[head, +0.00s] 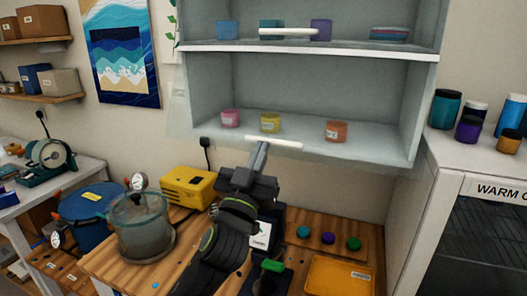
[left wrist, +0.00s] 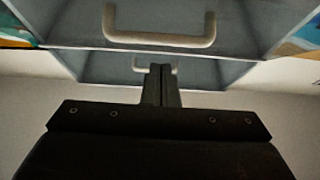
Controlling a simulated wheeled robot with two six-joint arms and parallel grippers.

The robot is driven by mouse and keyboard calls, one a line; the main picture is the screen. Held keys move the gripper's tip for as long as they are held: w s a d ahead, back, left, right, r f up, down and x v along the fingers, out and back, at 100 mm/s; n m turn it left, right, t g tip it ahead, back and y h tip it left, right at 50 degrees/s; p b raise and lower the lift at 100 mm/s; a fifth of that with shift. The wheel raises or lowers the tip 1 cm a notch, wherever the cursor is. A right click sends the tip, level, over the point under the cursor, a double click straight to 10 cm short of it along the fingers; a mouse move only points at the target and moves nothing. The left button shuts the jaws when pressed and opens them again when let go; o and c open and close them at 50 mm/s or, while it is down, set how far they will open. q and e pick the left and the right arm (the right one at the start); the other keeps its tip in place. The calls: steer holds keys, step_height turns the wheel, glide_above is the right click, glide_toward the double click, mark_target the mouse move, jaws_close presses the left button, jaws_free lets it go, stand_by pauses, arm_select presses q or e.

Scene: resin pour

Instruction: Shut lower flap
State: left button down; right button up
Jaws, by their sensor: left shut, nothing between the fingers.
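The lower flap is a clear pane with a white bar handle (head: 274,143) in front of the cabinet's lower shelf. A faint edge of the pane (head: 178,110) shows past the cabinet's left side, so it looks swung out a little; how far I cannot tell. My left gripper (head: 263,146) is shut and empty, its tips close by the handle; whether they touch is unclear. The left wrist view shows the shut fingers (left wrist: 160,70), with a large near handle (left wrist: 160,40) and a smaller one further off. The upper flap's handle (head: 288,33) is above. My right gripper is out of view.
Pink, yellow and orange jars (head: 270,123) stand on the lower shelf. Below are a yellow box (head: 188,188), a clear pot (head: 140,225), a yellow tray (head: 338,277) and small coloured pots. A white cabinet (head: 440,170) with jars on top stands at the right.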

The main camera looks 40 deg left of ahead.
mark_target(274, 149)
arm_select(q)
steer(key=shift+w+a+f, duration=0.15)
steer(key=shift+w, duration=0.35)
steer(key=shift+w+a+f, duration=0.1)
steer(key=shift+w, duration=0.4)
steer(key=shift+t, duration=0.7)
steer(key=shift+w+a+f+b, duration=0.2)
steer(key=shift+w+f+b, duration=0.5)
steer(key=shift+b, duration=0.9)
steer(key=shift+w+a+f+b, duration=0.15)
steer(key=shift+w+f+b, duration=0.25)
steer(key=shift+w+b, duration=0.85)
steer(key=shift+w+a+f+b, duration=0.2)
steer(key=shift+w+f+b, duration=0.3)
steer(key=shift+b, duration=1.45)
steer(key=shift+s, duration=0.1)
